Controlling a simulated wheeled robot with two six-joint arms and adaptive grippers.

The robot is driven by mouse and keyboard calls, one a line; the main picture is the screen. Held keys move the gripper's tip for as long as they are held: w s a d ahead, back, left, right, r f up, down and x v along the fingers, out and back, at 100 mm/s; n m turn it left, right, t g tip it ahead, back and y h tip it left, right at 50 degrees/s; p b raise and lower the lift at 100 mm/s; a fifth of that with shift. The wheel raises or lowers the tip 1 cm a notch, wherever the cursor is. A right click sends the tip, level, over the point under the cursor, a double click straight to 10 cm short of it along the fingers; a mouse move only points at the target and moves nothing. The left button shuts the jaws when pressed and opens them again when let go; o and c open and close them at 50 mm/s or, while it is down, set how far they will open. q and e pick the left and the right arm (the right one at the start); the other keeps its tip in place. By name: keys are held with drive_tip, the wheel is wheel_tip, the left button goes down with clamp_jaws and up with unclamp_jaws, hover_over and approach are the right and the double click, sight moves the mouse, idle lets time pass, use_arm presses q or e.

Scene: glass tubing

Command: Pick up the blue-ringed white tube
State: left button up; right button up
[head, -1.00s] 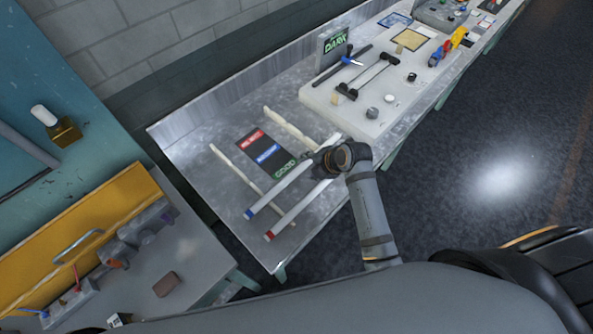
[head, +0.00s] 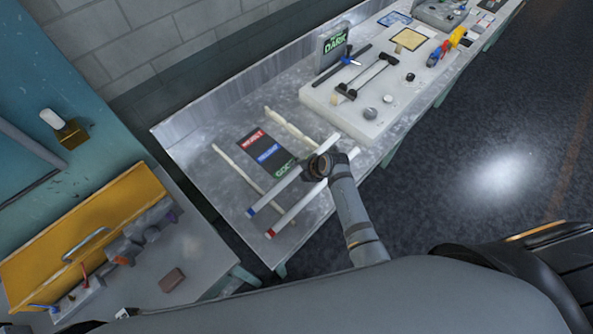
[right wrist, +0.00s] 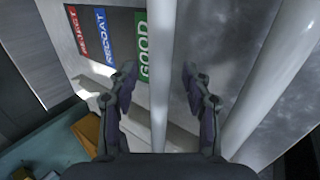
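The blue-ringed white tube (head: 273,193) lies slanted across rails on the metal bench, its blue end toward the front left. A red-ringed white tube (head: 295,211) lies beside it on the right. My right gripper (head: 312,172) is above the far part of the tubes and hides some of them. In the right wrist view my right gripper (right wrist: 158,72) is open, with one white tube (right wrist: 160,100) between its fingers and apart from both. By its place nearest the label board, this is the blue-ringed tube; its ring is out of that view. My left gripper is not in view.
A label board (head: 265,152) marked REJECT, RECOAT and GOOD lies left of the tubes. A white slab (head: 345,118) with a black-ended rod and small knobs is behind my gripper. A grey table (head: 205,250) with a yellow rack stands at left.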

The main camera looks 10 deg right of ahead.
clamp_jaws()
drive_tip(key=shift+r, duration=0.1)
drive_tip(key=shift+r+b, duration=0.5)
drive_tip(key=shift+b, duration=0.05)
drive_tip(key=s+d+r+b, duration=0.3)
drive_tip(key=d+r+b, duration=0.3)
drive_tip(key=d+r, duration=0.6)
drive_tip(key=shift+d, duration=0.85)
